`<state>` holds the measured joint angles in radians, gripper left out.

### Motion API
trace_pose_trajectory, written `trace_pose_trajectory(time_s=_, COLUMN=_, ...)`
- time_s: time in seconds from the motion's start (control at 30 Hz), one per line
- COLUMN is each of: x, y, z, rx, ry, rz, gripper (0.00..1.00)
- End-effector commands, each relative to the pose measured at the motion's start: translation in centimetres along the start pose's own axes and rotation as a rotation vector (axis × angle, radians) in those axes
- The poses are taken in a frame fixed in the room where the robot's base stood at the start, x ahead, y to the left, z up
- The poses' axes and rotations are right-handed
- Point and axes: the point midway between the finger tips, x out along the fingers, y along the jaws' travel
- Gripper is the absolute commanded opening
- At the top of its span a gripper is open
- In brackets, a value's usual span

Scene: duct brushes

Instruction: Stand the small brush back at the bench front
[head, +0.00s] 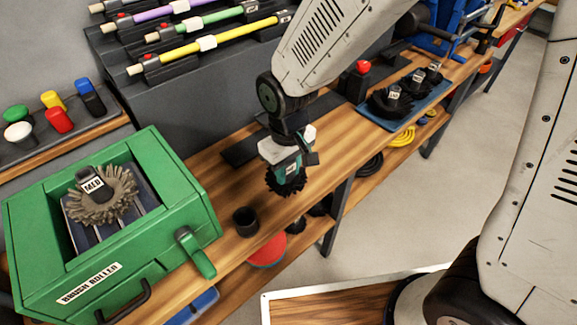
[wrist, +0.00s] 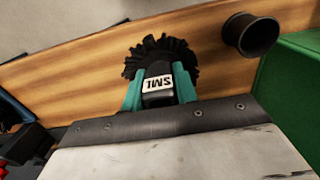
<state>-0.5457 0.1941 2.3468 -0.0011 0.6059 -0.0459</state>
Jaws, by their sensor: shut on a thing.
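The small brush (wrist: 158,60) is black and round with a label reading SML. My gripper (head: 291,165) is shut on it, with teal fingers on either side of its dark block in the wrist view (wrist: 160,92). The brush (head: 287,184) hangs bristles down over the front part of the wooden bench (head: 222,190) in the head view. Whether its bristles touch the bench I cannot tell. A small black cup (head: 245,221) stands on the bench front, left of the brush; it shows at the upper right in the wrist view (wrist: 250,35).
A green brush roller box (head: 195,195) holding a MED brush (head: 101,195) stands at the left. Several black brushes (head: 390,100) stand on a blue mat (head: 420,112) farther along the bench. A rack with coloured rods (head: 215,45) rises behind. Bare bench lies around the cup.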

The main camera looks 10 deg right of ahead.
Motion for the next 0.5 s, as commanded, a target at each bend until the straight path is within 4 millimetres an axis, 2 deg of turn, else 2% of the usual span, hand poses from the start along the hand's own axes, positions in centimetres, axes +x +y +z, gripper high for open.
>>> trace_pose_trajectory(time_s=0.1, x=0.2, y=1.2, z=-1.3, rx=0.002, ry=-0.001, rz=0.0, gripper=0.0)
trace_pose_trajectory(time_s=0.37, x=0.4, y=2.5, z=-2.7, rx=0.002, ry=0.0, rz=0.0, gripper=0.0)
trace_pose_trajectory(time_s=0.5, x=2.7, y=2.5, z=-2.7, rx=-0.002, ry=-0.005, rz=-0.001, gripper=0.0)
